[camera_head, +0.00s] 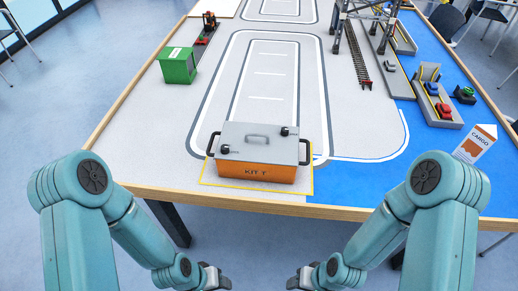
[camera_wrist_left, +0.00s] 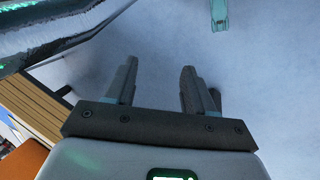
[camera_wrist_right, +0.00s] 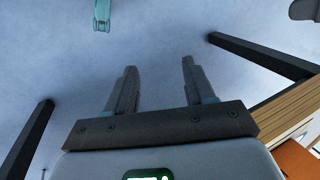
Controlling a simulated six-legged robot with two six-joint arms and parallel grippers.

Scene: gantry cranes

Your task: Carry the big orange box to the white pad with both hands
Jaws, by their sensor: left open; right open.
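The big orange box (camera_head: 255,170) has a grey lid with a top handle, dark side handles and "KIT" lettering. It stands upright on a yellow-outlined patch (camera_head: 215,179) at the table's near edge. A white pad-like sheet (camera_head: 213,7) shows at the far left corner of the table, partly cut off by the frame. My left gripper (camera_head: 222,279) is open and empty, low in front of the table and apart from the box. It also shows in the left wrist view (camera_wrist_left: 158,68). My right gripper (camera_head: 297,279) is likewise open and empty; its fingers show in the right wrist view (camera_wrist_right: 159,66).
The wooden table edge (camera_head: 350,214) lies between my grippers and the box. A green bin (camera_head: 178,65) stands at left. A crane (camera_head: 360,25), rail track (camera_head: 357,62), toy cars and a cargo carton (camera_head: 476,143) stand at right. The grey roadway beyond the box (camera_head: 268,85) is clear.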

